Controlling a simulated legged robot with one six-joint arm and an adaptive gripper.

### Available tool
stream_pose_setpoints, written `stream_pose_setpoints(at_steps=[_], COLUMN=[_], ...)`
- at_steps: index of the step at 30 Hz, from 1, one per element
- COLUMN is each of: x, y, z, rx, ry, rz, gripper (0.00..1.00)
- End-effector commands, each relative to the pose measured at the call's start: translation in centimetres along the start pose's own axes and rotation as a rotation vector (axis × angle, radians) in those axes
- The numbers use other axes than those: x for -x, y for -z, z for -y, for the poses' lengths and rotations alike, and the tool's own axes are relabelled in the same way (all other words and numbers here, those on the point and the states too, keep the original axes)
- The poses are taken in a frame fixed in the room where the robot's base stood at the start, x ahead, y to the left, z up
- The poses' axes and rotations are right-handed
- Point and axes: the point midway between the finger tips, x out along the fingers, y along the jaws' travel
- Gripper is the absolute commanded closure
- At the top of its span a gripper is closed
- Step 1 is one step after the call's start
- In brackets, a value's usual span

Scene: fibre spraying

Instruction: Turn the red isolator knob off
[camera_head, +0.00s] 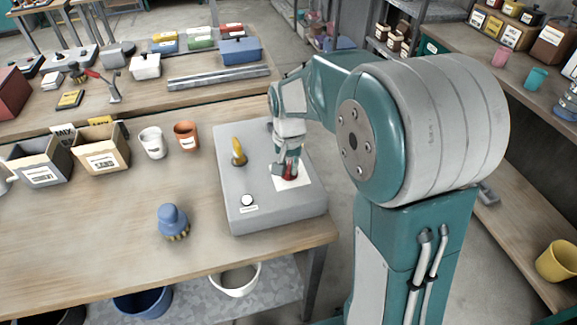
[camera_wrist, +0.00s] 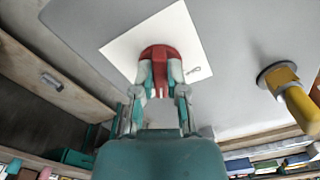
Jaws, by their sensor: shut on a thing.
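The red isolator knob (camera_wrist: 159,53) sits on a white label plate (camera_wrist: 125,45) in the wrist view. It also shows in the head view (camera_head: 289,171), partly hidden by my gripper. My gripper (camera_wrist: 160,82) is shut on the knob, with one finger at each side of it. In the head view my gripper (camera_head: 287,163) reaches down onto the knob from above. The plate lies on the grey panel box (camera_head: 262,207) on the bench. A pale pointer mark shows on the knob between the fingers.
A yellow handle (camera_head: 239,152) stands on the box left of the knob, with a white button (camera_head: 247,201) in front. A blue-capped brush (camera_head: 173,221), a white cup (camera_head: 152,142) and an orange cup (camera_head: 187,135) stand left of the box.

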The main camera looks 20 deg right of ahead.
Motion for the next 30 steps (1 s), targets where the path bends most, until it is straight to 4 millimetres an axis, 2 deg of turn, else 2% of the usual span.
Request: stream_pose_setpoints(at_steps=[30], x=[0.06], y=[0.34], z=[-0.32], rx=[0.934], ry=[0.001], rz=[-0.006], gripper=[1.0])
